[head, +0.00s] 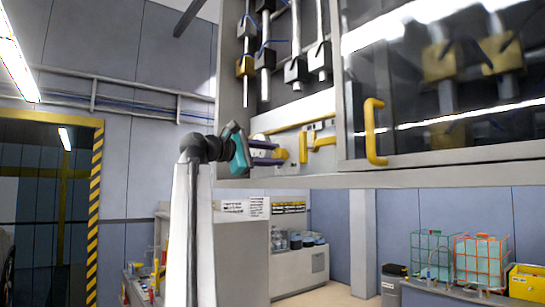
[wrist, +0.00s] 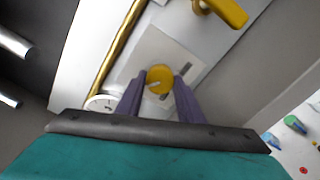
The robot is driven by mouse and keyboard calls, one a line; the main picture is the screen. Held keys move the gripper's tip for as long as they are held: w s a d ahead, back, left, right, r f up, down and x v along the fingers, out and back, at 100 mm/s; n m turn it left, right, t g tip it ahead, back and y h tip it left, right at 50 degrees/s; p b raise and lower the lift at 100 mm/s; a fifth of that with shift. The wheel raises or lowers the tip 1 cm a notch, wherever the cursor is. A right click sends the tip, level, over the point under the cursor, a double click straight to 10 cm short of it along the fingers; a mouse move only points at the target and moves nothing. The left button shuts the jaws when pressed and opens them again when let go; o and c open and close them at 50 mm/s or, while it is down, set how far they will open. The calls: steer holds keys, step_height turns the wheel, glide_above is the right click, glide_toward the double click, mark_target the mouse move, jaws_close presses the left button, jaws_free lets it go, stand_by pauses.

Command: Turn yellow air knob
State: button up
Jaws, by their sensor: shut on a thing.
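The yellow air knob (wrist: 159,79) sits on a pale panel plate (wrist: 155,45) in the wrist view. My gripper (wrist: 160,82) is shut on the knob, with one purple finger on each side of it. In the head view my gripper (head: 276,155) reaches into the cabinet from the left, its teal body outside and its purple fingers at the panel. A yellow knob part (head: 282,154) shows at the fingertips there; the fingers partly hide it.
A yellow lever handle (head: 318,142) is just right of the knob. A glass door with a yellow handle (head: 374,132) stands at the right. A brass pipe (wrist: 118,48) and a round gauge (wrist: 99,103) lie left of the knob in the wrist view.

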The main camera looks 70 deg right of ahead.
steer(key=m, duration=1.2)
stand_by(0.4)
steer(key=o, duration=1.1)
steer(key=shift+c, duration=0.2)
steer(key=shift+a, duration=0.1)
steer(key=p+v, duration=0.3)
steer(key=v, duration=1)
steer(key=shift+w+a+p, duration=0.25)
steer(key=shift+a+p, duration=0.05)
